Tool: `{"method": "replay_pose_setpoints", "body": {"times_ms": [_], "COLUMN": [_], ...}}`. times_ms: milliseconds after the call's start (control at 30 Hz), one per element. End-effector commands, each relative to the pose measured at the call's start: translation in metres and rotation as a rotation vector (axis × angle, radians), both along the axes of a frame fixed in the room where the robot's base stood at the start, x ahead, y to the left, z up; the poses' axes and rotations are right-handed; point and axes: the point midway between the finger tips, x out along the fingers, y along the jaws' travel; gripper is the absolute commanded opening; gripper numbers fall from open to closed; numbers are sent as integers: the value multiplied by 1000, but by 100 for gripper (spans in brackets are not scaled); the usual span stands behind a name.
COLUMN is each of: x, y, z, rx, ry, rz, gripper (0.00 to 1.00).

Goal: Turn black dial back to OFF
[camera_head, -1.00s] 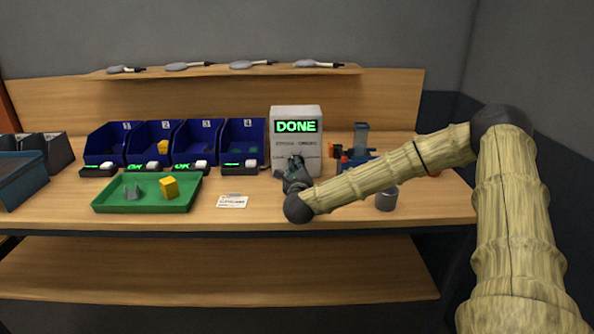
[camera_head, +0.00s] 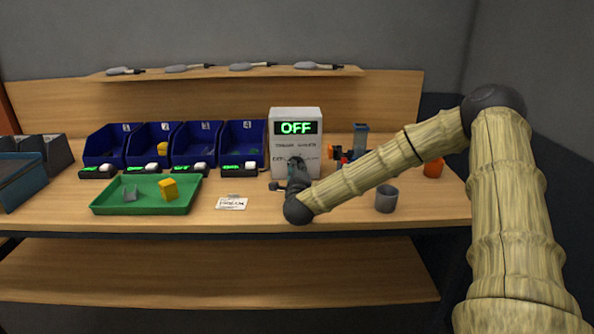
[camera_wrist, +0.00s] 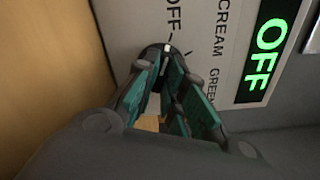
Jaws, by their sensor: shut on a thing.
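The white box (camera_head: 310,142) stands at the back of the bench and its display (camera_head: 296,128) reads OFF in green. In the wrist view the display (camera_wrist: 265,47) also reads OFF, turned sideways. The black dial (camera_wrist: 152,52) is on the box's front face, and its white mark lies beside the printed OFF label. My gripper (camera_wrist: 163,68) is shut on the dial, with its teal-padded fingers at either side. My fingers hide part of the dial. In the head view my gripper (camera_head: 297,168) is against the box front and the dial is hidden.
Blue bins (camera_head: 198,142) stand left of the box, with small display units in front. A green tray (camera_head: 110,205) holds a yellow block (camera_head: 168,190) and a grey piece. A card (camera_head: 232,203) lies nearby. A grey cup (camera_head: 386,198) stands on the right.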

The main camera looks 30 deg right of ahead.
Motion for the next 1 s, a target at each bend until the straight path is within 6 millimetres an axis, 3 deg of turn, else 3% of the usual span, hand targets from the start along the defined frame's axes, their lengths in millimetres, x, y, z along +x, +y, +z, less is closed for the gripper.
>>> {"method": "replay_pose_setpoints", "body": {"times_ms": [367, 400, 500, 833, 1000], "x": [0, 0, 0, -1, -12], "y": [0, 0, 0, 0, 7], "z": [0, 0, 0, 0, -1], "rx": [-5, -5, -5, -4, -3], "ry": [4, 4, 4, 3, 3], "rz": [0, 0, 0, 0, 2], "gripper": [0, 15, 33, 33, 33]}}
